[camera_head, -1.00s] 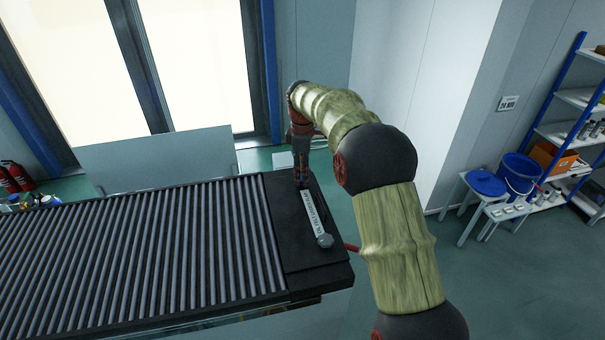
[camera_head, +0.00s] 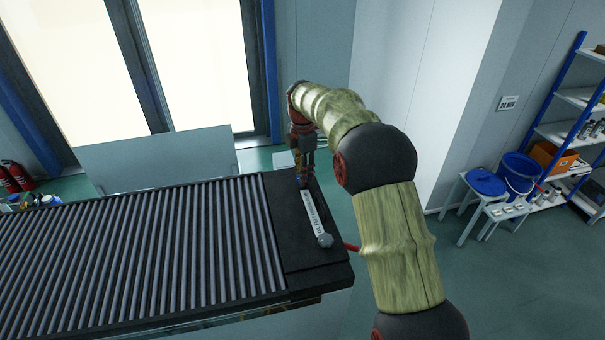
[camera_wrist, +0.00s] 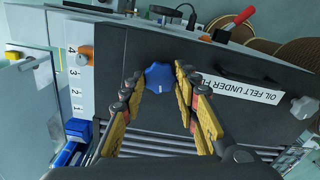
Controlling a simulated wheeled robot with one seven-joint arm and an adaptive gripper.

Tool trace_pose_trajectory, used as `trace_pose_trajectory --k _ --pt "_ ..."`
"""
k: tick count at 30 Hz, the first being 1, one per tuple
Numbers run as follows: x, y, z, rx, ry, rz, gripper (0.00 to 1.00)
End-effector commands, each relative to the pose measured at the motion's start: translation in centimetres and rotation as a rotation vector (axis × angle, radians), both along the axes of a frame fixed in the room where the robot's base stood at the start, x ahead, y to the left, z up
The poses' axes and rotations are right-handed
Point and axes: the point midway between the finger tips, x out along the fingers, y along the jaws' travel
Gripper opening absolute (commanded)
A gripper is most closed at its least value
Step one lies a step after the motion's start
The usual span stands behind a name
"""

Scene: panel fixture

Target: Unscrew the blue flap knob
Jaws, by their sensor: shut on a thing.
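The blue flap knob (camera_wrist: 159,77), lobed and with a white mark, shows in the wrist view on a dark flap (camera_wrist: 225,60). My gripper (camera_wrist: 160,82) has its yellow-padded fingers on either side of the knob and is shut on it. In the head view, my gripper (camera_head: 304,178) points down at the far end of the dark flap (camera_head: 285,215). The knob is mostly hidden there by the fingers. A white label strip (camera_wrist: 240,87) reading "OIL FELT UNDER F…" lies beside the knob, partly covered by a finger.
A grey knob (camera_head: 325,240) sits at the near end of the strip. Ribbed dark rollers (camera_head: 140,250) extend left. In the wrist view, an orange knob (camera_wrist: 86,54) and a blue part (camera_wrist: 70,150) are by the numbered panel edge. A red handle (camera_wrist: 243,15) is above.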

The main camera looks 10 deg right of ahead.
Motion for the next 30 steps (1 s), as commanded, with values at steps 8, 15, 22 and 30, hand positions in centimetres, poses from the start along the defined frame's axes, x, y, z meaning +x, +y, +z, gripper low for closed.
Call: trace_pose_trajectory --k 8,15,22,30 --pt "0.14 0.03 0.23 0.001 -0.006 0.008 0.05" --pt "0.14 0.03 0.23 0.0 -0.005 0.007 0.35" --pt "0.07 0.02 0.11 0.001 -0.003 0.007 0.48" --pt "0.03 0.01 0.05 0.0 -0.001 0.007 0.49"
